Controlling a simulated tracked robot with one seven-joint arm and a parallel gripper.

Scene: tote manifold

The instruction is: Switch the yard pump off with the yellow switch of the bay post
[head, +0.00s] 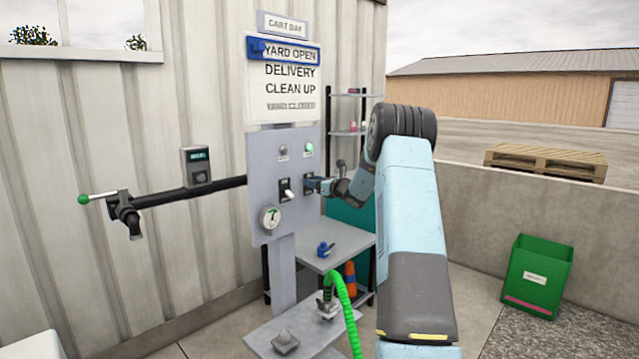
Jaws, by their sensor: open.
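The bay post (262,165) stands before the metal wall, with a grey panel under a sign. A switch with a white lever (287,193) sits on a dark plate on the panel. A second dark plate is just right of it, largely covered by my gripper (311,185). No yellow switch can be made out; it may be hidden behind my gripper. My gripper is open, close to the panel's right side; I cannot tell whether it touches. A green lamp (309,148) is bright above my gripper, and a grey lamp (283,152) is to its left.
A round gauge (270,218) is low on the panel. A dark pipe (165,198) with a green-knobbed lever runs left. A green hose (346,300) rises from the base below. A shelf with a blue item stands behind. A green bin (537,275) is at right.

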